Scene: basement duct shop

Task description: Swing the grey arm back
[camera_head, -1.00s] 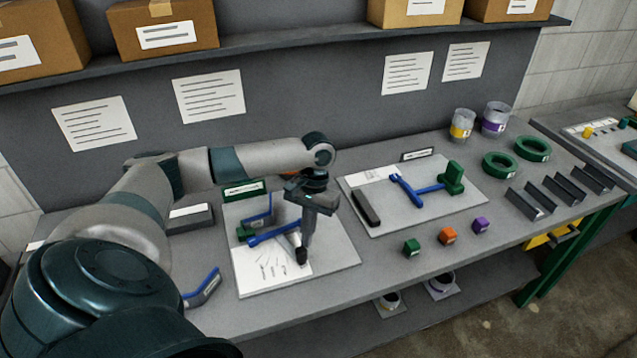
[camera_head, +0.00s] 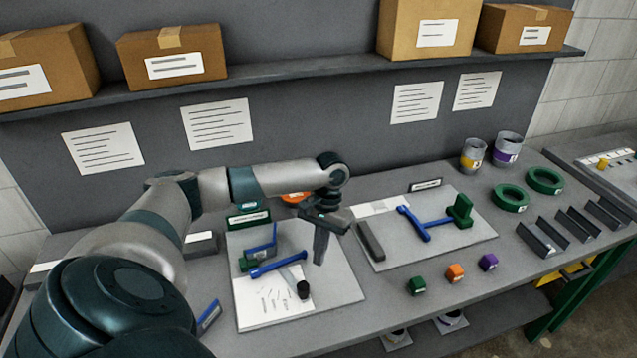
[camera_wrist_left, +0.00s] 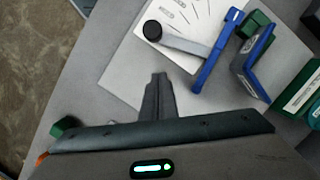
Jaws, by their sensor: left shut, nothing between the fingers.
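The grey arm (camera_head: 292,277) is a short flat bar with a black knob (camera_head: 303,290) at its near end. It lies over the printed white sheet on the left board (camera_head: 335,285); its far end meets a blue bar (camera_head: 278,264). In the left wrist view the grey arm (camera_wrist_left: 184,45) runs from the black knob (camera_wrist_left: 152,31) to the blue bar (camera_wrist_left: 213,62). My left gripper (camera_head: 319,260) is shut and empty, pointing down, appearing above and right of the knob and apart from it. Its fingers also show in the wrist view (camera_wrist_left: 158,90). My right gripper is out of view.
A blue angled bracket (camera_head: 264,242) and a green block (camera_head: 247,266) stand on the left board. A second board (camera_head: 465,235) at right holds a dark bar (camera_head: 370,241) and a blue linkage (camera_head: 425,224). Small green, orange and purple cubes (camera_head: 455,272) sit in front.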

